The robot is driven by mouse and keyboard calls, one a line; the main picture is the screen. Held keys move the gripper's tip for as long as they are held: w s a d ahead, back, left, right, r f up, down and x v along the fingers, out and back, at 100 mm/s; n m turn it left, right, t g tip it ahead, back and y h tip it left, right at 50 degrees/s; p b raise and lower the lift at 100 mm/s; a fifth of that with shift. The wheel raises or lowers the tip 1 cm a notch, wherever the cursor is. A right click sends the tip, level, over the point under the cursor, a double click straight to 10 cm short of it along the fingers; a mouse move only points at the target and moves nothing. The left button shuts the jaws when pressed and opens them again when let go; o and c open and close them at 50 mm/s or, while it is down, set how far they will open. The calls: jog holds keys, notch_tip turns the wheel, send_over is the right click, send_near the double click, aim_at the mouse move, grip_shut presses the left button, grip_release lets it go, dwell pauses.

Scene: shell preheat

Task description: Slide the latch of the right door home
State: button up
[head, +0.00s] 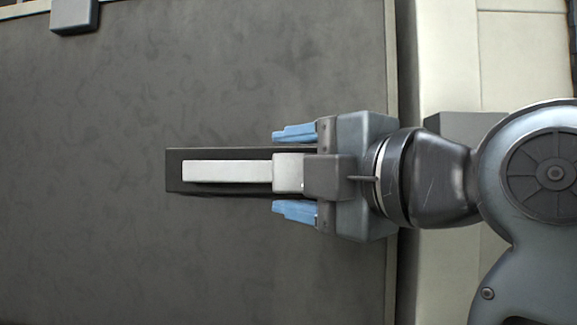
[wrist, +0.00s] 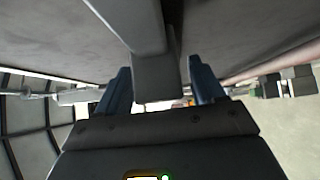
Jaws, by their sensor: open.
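The latch is a pale bar (head: 225,171) on a dark backing plate (head: 174,172), lying level on the grey door panel (head: 130,240) near its right edge. A pale block (head: 288,173) sits at the bar's right end. My gripper (head: 277,172) comes from the right with its blue fingers open, one above and one below this block. In the wrist view my gripper (wrist: 161,85) has a finger on each side of a grey block (wrist: 155,78) at the end of the bar (wrist: 128,20). Gaps show between block and fingers. My gripper hides what lies right of the block.
A dark fitting (head: 74,15) sits at the panel's top left. A cream surface (head: 445,60) lies beyond the panel's right edge, partly behind my arm. The panel around the latch is bare. Small blurred objects (wrist: 275,85) show at the right in the wrist view.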

jog(key=shift+w+a, duration=0.45)
jog(key=shift+w, duration=0.1)
grip_shut()
dwell(0.4)
